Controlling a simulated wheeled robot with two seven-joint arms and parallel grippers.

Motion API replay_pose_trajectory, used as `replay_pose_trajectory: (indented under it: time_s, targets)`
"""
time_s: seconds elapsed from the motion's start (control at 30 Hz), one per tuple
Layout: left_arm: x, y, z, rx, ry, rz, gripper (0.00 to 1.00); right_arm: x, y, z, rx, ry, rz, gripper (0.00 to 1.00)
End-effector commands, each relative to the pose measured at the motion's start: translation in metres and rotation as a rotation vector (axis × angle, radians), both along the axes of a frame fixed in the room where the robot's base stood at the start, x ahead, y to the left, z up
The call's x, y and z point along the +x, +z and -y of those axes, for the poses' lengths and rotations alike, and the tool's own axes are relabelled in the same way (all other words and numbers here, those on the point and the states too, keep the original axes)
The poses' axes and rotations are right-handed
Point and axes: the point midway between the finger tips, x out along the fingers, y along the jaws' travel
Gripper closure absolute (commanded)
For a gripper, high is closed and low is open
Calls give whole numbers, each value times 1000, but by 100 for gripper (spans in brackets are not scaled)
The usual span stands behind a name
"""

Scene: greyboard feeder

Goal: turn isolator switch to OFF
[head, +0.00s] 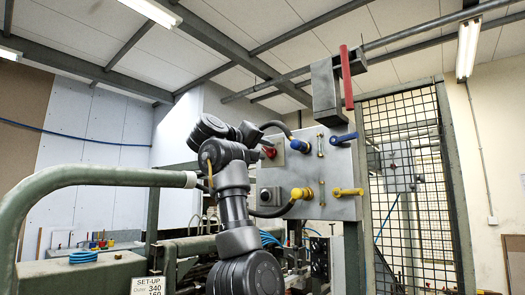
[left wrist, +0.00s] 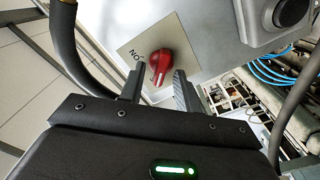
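The isolator switch is a red knob (left wrist: 161,66) on a pale square plate (left wrist: 130,43) in the left wrist view. Lettering reading ON, upside down here, is beside it on the left. The knob's ridge points down toward my gripper. My left gripper (left wrist: 159,72) is open, with one finger on each side of the knob and a visible gap to both. I cannot tell how deep the knob sits between the fingertips. In the head view the red knob (head: 269,152) shows at the panel's left, partly hidden by my left wrist. My right gripper is not in view.
The grey panel (head: 335,170) also carries a blue lever (head: 343,138), a yellow lever (head: 347,192) and cable plugs. A red handle (head: 346,77) stands above it. A black round button (left wrist: 291,13) on a grey box is near the switch. Mesh fencing (head: 408,180) stands at the right.

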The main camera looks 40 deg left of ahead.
Motion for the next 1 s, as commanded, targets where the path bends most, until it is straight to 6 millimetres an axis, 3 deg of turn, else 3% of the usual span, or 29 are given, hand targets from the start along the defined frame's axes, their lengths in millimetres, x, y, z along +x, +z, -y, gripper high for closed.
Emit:
replay_pose_trajectory:
  time_s: [0.17, 0.4, 0.6, 1.0]
  targets:
    - [-22, -4, -1, 0, 2, 4, 67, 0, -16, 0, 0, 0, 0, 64]
    - [-70, -4, 0, 0, 3, 4, 67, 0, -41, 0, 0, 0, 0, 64]
    - [-98, -2, 1, -1, 2, 4, 67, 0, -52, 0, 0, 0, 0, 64]
    - [-107, 0, 2, -1, 1, 1, 67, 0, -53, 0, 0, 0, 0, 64]
